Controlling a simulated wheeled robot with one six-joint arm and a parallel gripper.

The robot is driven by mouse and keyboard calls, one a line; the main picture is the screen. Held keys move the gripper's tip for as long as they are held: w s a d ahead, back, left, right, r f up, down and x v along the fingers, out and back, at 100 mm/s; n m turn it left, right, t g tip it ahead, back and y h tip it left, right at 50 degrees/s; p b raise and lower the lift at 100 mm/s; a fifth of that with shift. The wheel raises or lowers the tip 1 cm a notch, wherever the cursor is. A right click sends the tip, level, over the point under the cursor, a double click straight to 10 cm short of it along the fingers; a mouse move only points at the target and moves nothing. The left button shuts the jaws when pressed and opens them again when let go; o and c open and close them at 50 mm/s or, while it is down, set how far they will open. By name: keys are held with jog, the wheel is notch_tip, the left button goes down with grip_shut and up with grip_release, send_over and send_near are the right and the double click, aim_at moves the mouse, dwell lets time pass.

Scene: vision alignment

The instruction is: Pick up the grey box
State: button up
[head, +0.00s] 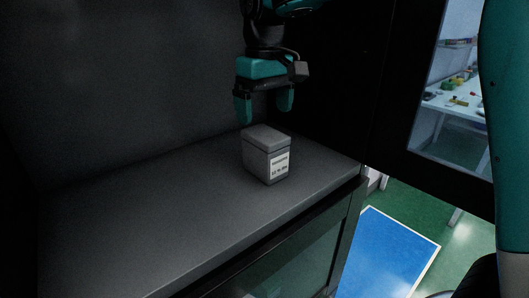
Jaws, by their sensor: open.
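The grey box (256,159) stands upright on a dark grey counter (150,215) inside a dark cabinet. It has a lid and a white label with dark print on its front right face. My gripper (265,113) hangs above and slightly behind the box in the head view, with teal fingers pointing down. The fingers are apart and nothing is between them. The fingertips look close to the height of the box's lid, but I cannot tell the exact gap.
The counter is clear to the left of the box. Dark walls stand behind it and to its right. The counter's front edge (270,235) lies below the box. At right are a glass door (455,100), a white table (465,108) beyond it, and a blue mat (390,255) on green floor.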

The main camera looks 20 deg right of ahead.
aim_at(265, 133)
jog(key=shift+s+f+p, duration=0.15)
jog(key=shift+f+p, duration=0.2)
jog(key=shift+f, duration=1.6)
jog(key=shift+s+f+p, duration=0.15)
jog(key=shift+f+p, duration=0.2)
jog(key=shift+f, duration=1.55)
jog(key=shift+c, duration=0.4)
jog(key=c, duration=1)
